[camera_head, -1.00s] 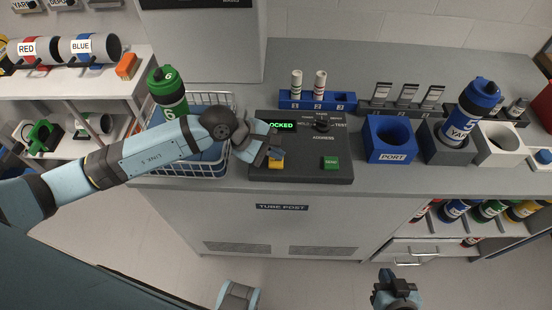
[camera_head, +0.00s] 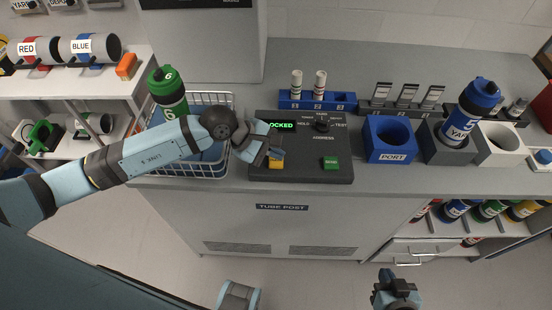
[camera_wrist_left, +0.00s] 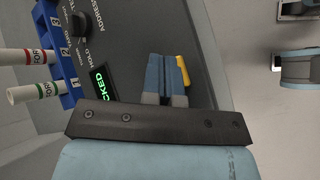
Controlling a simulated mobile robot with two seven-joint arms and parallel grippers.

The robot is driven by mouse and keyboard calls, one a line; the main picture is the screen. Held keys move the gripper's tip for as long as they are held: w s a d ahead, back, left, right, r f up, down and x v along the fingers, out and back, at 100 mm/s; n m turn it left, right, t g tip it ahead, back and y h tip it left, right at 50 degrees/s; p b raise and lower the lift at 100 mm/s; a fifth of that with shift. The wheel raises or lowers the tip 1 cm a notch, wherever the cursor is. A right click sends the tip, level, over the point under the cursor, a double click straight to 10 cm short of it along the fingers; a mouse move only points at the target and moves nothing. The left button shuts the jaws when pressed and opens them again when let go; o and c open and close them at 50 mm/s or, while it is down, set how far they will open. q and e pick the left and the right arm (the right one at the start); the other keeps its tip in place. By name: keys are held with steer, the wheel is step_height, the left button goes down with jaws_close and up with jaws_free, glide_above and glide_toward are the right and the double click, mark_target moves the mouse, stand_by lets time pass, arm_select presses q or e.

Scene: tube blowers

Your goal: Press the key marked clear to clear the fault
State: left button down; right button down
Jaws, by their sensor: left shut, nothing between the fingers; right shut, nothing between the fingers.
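The dark control panel (camera_head: 300,150) lies on the counter. It has a green lit display (camera_head: 281,126) ending in "LOCKED", a selector knob (camera_head: 322,122), a green key (camera_head: 330,162) at its right and a yellow key (camera_head: 276,164) at its lower left. I cannot read the yellow key's marking. My left gripper (camera_head: 273,154) is shut and empty, over the panel's left side at the yellow key. In the left wrist view its fingertips (camera_wrist_left: 168,72) partly cover the yellow key (camera_wrist_left: 183,72); contact is unclear. My right gripper (camera_head: 396,288) is shut and empty, low in front of the counter.
A wire basket (camera_head: 225,100) with a green-capped bottle (camera_head: 168,90) stands left of the panel, under my left arm. A blue rack (camera_head: 300,101) with two tubes sits behind the panel.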

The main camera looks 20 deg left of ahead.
mark_target(275, 162)
arm_select(q)
steer(key=shift+f, duration=0.1)
steer(key=shift+f+b, duration=0.3)
steer(key=shift+b, duration=0.25)
steer(key=shift+f+b, duration=0.45)
steer(key=shift+b, duration=0.05)
stand_by(0.4)
steer(key=shift+r, duration=0.15)
steer(key=shift+r+p, duration=0.35)
steer(key=shift+r, duration=0.35)
steer(key=shift+r, duration=0.1)
steer(key=shift+r+p, duration=1.15)
steer(key=shift+r, duration=1.3)
